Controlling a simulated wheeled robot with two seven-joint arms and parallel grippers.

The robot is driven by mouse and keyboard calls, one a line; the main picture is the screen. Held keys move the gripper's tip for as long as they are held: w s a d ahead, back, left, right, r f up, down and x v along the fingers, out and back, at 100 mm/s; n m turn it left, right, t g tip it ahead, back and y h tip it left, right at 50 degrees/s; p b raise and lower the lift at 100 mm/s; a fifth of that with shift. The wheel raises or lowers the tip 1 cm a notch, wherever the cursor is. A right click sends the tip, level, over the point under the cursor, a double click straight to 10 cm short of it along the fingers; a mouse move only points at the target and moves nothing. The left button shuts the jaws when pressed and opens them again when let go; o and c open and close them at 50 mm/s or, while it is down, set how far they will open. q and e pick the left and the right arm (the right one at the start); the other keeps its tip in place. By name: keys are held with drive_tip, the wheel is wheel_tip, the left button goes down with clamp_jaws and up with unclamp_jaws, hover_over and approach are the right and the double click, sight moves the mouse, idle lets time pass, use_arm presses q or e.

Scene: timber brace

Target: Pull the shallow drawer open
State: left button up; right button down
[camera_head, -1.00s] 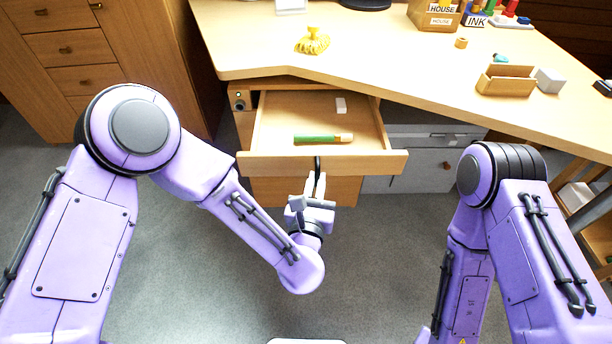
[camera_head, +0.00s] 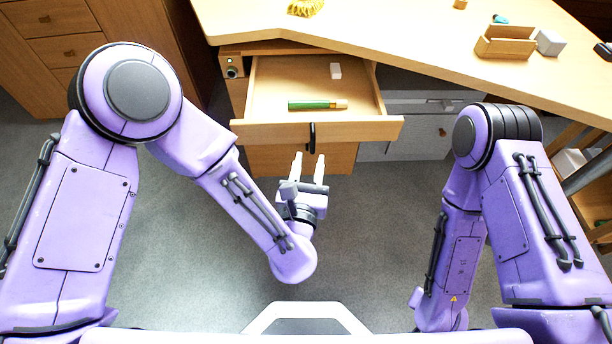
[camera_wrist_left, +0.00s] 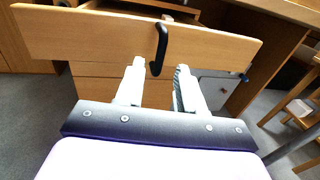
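The shallow drawer (camera_head: 275,132) stands pulled out from under the desk, its inside showing in the head view. Its wooden front also fills the upper part of the left wrist view (camera_wrist_left: 90,38). A dark handle (camera_head: 311,138) sits on the front; in the wrist view the handle (camera_wrist_left: 159,48) appears just beyond and between the fingertips. My left gripper (camera_head: 309,160) is open and empty, in front of the drawer and apart from the handle. My right gripper is not visible.
The desk top (camera_head: 400,50) overhangs the drawer, with a wooden tray (camera_head: 506,43) and grey block (camera_head: 550,42) on it. A wooden cabinet (camera_head: 50,50) stands at the left. Grey floor is free in front of the drawer.

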use_arm(q)
drive_tip(key=s+a, duration=0.1)
drive_tip(key=s, duration=0.5)
drive_tip(key=shift+s, duration=0.1)
